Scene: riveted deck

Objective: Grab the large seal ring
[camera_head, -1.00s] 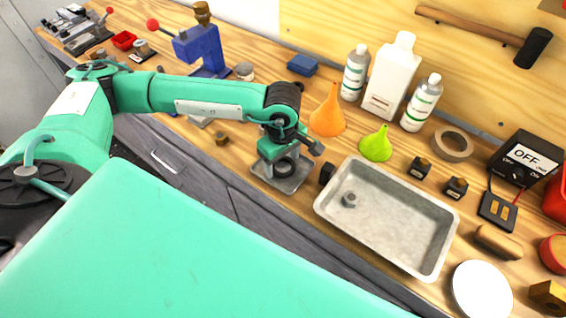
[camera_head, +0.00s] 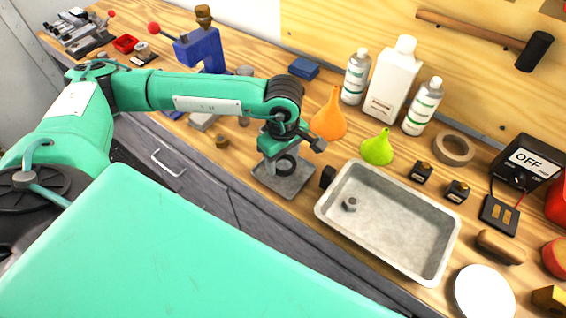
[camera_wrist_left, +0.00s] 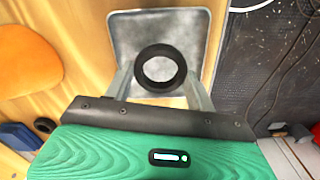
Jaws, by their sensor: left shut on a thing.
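The large seal ring (camera_wrist_left: 161,70) is a thick black ring between the fingers of my left gripper (camera_wrist_left: 160,78) in the left wrist view. The gripper is shut on it, with a finger against each side. In the head view the black ring (camera_head: 286,165) shows just under my left gripper (camera_head: 284,160), over the grey plate (camera_head: 286,186). I cannot tell whether the ring still touches the plate. A smaller dark ring (camera_wrist_left: 45,125) lies at the lower left of the wrist view. My right gripper is not in view.
A metal tray (camera_head: 428,270) with a nut (camera_head: 350,204) stands right of the plate. An orange funnel (camera_head: 329,122), a green funnel (camera_head: 377,149) and bottles (camera_head: 392,82) stand behind. The bench's front edge is close.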

